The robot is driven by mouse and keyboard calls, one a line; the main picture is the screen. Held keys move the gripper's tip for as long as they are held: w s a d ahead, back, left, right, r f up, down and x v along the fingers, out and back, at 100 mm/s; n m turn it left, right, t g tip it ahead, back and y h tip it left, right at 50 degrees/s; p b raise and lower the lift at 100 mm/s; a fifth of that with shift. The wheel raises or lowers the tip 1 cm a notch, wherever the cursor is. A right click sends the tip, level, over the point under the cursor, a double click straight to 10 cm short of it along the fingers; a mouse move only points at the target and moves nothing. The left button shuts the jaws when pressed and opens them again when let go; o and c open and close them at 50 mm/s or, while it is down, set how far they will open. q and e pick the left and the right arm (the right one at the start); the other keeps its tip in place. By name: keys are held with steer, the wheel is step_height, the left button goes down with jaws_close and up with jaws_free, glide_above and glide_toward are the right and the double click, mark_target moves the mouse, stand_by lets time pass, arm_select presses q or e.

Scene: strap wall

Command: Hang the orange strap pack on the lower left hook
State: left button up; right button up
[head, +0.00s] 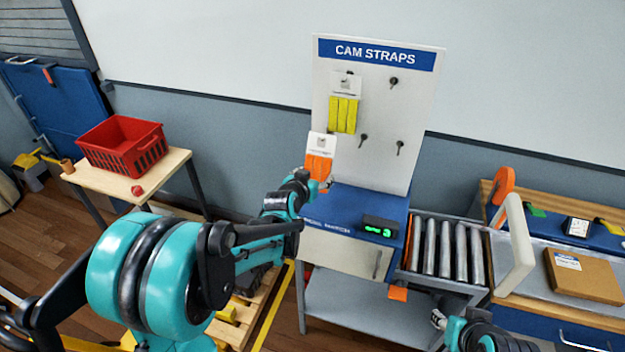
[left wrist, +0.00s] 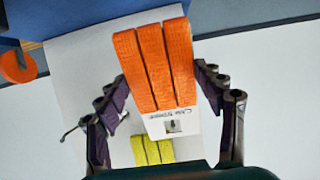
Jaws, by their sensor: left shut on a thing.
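The orange strap pack (head: 319,165), with a white header card, is in my left gripper (head: 322,184), in front of the board's left edge. In the left wrist view the pack (left wrist: 160,65) sits between the two fingers; the left gripper is shut on it. The lower left hook (head: 363,138) is bare, to the right of and a little above the pack. A yellow strap pack (head: 344,113) hangs on the upper left hook. The upper right hook (head: 394,82) and lower right hook (head: 400,146) are bare. My right gripper (head: 438,319) is low, its fingers unclear.
The white board (head: 420,100) stands on a blue-topped cabinet (head: 345,208) with a small green display (head: 381,226). A roller conveyor (head: 445,248) is to the right. A red crate (head: 122,146) stands on a table at left. Space before the lower hooks looks clear.

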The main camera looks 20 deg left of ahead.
mark_target(316, 173)
arm_select(q)
steer(key=shift+w, duration=0.9)
steer(key=shift+w+f+b, duration=0.55)
steer(key=shift+w+b, duration=0.1)
steer(key=o, duration=1.2)
steer(key=shift+o, duration=0.2)
